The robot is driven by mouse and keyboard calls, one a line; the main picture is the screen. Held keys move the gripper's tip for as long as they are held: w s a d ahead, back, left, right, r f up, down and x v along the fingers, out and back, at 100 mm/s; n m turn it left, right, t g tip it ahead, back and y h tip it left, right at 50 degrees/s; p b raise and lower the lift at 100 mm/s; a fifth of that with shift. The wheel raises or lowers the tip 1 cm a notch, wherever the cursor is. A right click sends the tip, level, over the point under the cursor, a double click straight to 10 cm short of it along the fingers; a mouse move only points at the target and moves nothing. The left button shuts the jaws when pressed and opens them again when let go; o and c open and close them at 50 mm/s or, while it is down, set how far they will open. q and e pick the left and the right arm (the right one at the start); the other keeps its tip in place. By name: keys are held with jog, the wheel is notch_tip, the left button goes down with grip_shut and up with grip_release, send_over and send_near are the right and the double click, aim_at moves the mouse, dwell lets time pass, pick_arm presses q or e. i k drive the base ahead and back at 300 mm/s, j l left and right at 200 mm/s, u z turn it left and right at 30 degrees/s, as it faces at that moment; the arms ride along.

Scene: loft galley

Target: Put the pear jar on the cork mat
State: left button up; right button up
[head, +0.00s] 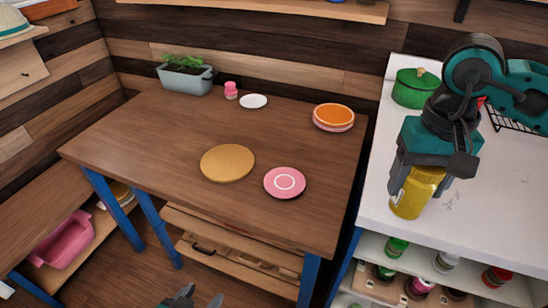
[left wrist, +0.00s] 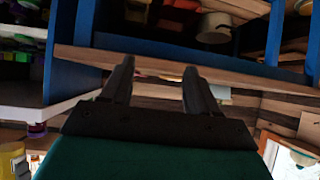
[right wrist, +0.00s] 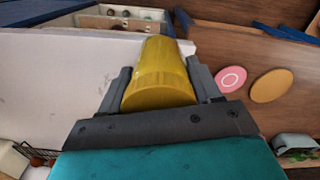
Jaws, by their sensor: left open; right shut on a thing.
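A yellow jar (head: 411,197), which I take for the pear jar, is between the fingers of my right gripper (head: 417,180) above the white counter at the right. The right wrist view shows the jar (right wrist: 160,75) filling the space between both fingers; any label is hidden. The round tan cork mat (head: 228,163) lies bare on the wooden table, left of the jar; it also shows in the right wrist view (right wrist: 271,85). My left gripper (head: 197,299) is open and empty at the bottom of the head view, in front of the table.
A pink plate with a white ring (head: 285,183) lies right beside the mat. An orange-topped round dish (head: 333,117), a white saucer (head: 253,101), a pink shaker (head: 231,90) and a planter (head: 186,76) stand further back. A green pot (head: 415,88) is on the counter (head: 378,185). The table's left half is clear.

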aim_at(227, 160)
jog(key=i+j+u, duration=0.55)
jog(key=u, duration=0.15)
jog(key=i+j+u, duration=0.15)
jog(key=i+u, duration=0.25)
